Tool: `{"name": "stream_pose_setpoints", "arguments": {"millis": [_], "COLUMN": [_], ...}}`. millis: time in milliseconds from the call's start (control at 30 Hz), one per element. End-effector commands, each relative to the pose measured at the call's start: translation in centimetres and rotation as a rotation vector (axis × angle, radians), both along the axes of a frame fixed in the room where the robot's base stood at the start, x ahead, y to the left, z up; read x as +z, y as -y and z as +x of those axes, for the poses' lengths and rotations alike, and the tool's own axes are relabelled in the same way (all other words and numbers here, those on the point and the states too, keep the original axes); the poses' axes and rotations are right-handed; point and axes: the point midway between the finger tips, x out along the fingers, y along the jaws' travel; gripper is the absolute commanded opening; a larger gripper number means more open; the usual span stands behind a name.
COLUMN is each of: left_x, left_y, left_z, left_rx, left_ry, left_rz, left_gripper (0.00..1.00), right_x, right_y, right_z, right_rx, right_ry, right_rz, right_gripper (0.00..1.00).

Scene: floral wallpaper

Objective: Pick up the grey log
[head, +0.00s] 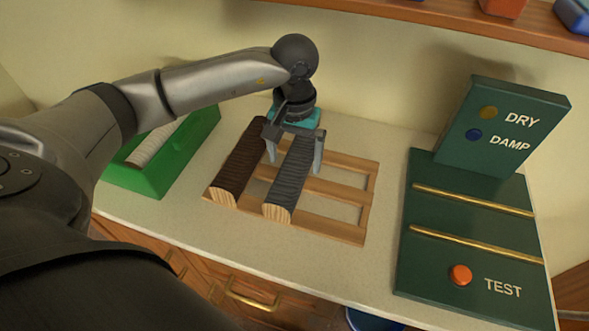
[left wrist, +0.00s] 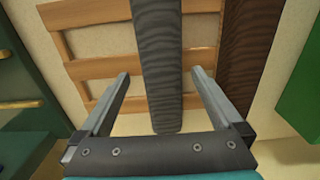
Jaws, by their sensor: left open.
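The grey log (head: 291,175) lies on a wooden slatted rack (head: 335,228) on the counter, its pale cut end facing the front. In the left wrist view the grey log (left wrist: 158,60) runs between the two fingers. My left gripper (head: 294,165) is open above the log's back half, with one finger on each side. In the left wrist view my left gripper (left wrist: 160,88) shows clear gaps between both fingers and the log. I cannot tell how far down the fingertips reach beside it. My right gripper is not in view.
A brown log (head: 240,163) lies on the rack just left of the grey one. A green tray (head: 139,178) with a pale log stands farther left. A dark green test panel (head: 430,268) with brass bars and an orange button stands right. The rack's right part is empty.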

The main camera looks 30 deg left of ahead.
Motion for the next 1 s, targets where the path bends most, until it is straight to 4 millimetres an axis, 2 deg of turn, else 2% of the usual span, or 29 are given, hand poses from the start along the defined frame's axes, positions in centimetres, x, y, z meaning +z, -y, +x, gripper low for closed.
{"name": "stream_pose_setpoints", "arguments": {"millis": [300, 600, 1000], "left_x": [-4.4, -4.8, -4.8], "left_y": [-0.4, -0.4, -0.4], "left_z": [0.5, 0.5, 0.5], "left_rx": [0.001, -0.001, 0.000], "left_ry": [-0.003, -0.001, -0.001], "left_rz": [-0.001, 0.001, 0.001], "left_gripper": [1.00, 1.00, 0.55], "right_x": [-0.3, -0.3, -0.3], "right_y": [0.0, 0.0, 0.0], "right_z": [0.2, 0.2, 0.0], "right_rx": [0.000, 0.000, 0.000], "right_ry": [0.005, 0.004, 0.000], "right_rz": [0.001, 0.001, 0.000], "right_gripper": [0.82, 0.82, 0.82]}}
